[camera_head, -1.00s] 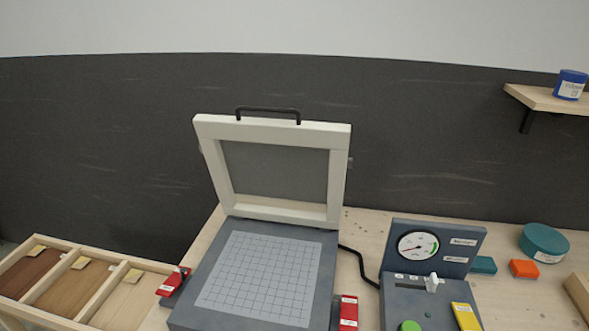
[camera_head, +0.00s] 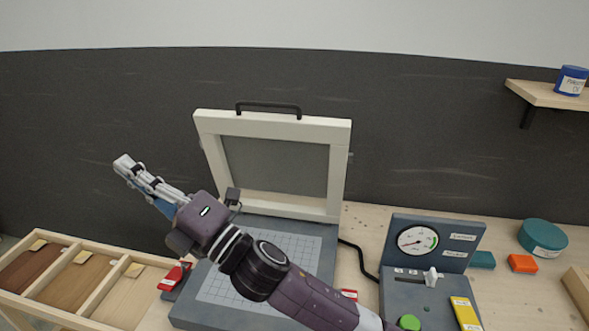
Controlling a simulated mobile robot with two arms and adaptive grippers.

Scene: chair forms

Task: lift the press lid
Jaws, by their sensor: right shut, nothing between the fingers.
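The press lid (camera_head: 325,127) is a white frame around a grey panel. It stands raised, leaning back a little, at the rear of the press. Its black handle (camera_head: 268,105) is on the top edge. The dark grey press base (camera_head: 325,250) with a gridded plate (camera_head: 302,245) lies in front of it, partly hidden by my right arm. My right gripper (camera_head: 124,164) is shut and empty, left of the lid and apart from it, pointing up and left. My left gripper is not in view.
A control box with a gauge (camera_head: 417,240) stands right of the press. Red clamps (camera_head: 174,276) sit at the press sides. A wooden tray (camera_head: 95,299) with compartments is at lower left. A shelf (camera_head: 540,95) holds a blue tin (camera_head: 571,81). A teal round tin (camera_head: 543,238) is at right.

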